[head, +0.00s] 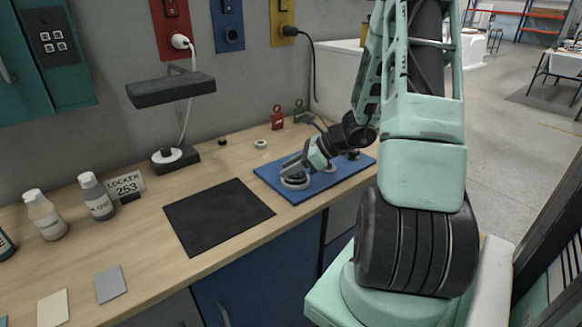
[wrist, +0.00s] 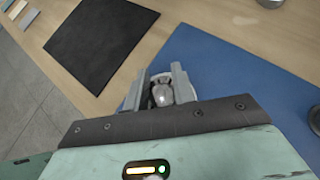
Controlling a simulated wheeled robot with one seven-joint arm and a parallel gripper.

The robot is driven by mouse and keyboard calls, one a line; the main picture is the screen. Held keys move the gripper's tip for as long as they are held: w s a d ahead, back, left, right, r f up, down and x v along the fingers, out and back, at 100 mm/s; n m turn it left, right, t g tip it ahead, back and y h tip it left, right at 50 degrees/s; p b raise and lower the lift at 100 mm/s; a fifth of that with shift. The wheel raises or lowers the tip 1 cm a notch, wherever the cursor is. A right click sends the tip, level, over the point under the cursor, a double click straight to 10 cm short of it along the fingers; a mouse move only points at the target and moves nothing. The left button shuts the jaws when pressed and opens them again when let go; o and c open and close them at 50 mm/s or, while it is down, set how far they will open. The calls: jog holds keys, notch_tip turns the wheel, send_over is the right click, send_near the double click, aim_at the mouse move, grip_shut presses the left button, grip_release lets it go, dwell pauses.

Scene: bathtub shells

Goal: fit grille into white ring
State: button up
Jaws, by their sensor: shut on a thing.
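My gripper (wrist: 165,84) is shut on a small silvery-grey piece (wrist: 161,94), which I take to be the grille; the fingers hide much of it. In the head view my gripper (head: 296,173) points down over the left part of the blue mat. Right beneath it a pale ring (head: 294,184) with a dark middle sits on the mat; it appears to be the white ring. I cannot tell whether the held piece touches the ring or is inside it.
The blue mat (head: 271,177) also holds a pale round part (head: 330,167) and a dark one (head: 353,154) near my arm. A black mat (head: 219,216) lies to the left. A small white ring-shaped part (head: 260,144) and a lamp (head: 175,157) stand behind.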

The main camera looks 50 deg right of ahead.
jog(key=shift+f+b, duration=0.4)
jog(key=shift+f, duration=0.2)
jog(key=o, duration=1.1)
jog(key=shift+r, duration=0.1)
jog(key=v, duration=1.7)
jog(key=shift+s+d, duration=0.1)
